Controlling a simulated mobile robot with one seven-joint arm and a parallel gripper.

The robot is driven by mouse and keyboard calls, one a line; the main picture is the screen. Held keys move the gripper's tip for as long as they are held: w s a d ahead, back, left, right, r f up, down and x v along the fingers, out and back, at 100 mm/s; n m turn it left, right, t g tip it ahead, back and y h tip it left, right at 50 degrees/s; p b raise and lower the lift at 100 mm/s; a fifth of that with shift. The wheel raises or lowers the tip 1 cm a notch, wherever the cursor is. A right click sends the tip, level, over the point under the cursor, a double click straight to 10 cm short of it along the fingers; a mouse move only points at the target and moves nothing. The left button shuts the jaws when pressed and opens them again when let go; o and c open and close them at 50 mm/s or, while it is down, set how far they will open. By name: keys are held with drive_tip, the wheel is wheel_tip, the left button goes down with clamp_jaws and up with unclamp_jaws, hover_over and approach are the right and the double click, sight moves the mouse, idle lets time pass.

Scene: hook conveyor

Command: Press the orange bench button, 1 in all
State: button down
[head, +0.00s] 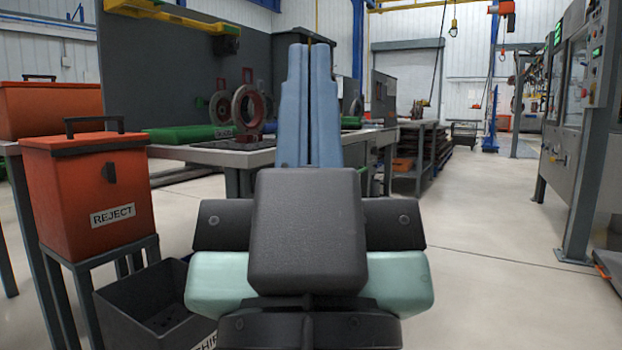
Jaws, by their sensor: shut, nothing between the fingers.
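My gripper (308,60) is in the middle of the head view, with its two long blue fingers side by side and shut, nothing between them. It points away from me, and in the picture it overlaps the bench (195,153), a grey-topped workbench behind it. I cannot make out an orange button on the visible part of the bench. My gripper and arm hide part of the bench top. No contact between the gripper and the bench shows.
An orange bin marked REJECT (85,190) stands on a stand at left, with a dark open crate (150,300) low beside it. A ring-shaped part (245,110) stands on the bench. A machine (570,130) is at right. The floor (480,240) right of centre is clear.

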wheel_tip(320, 180, up, 23)
drive_tip(key=p, duration=2)
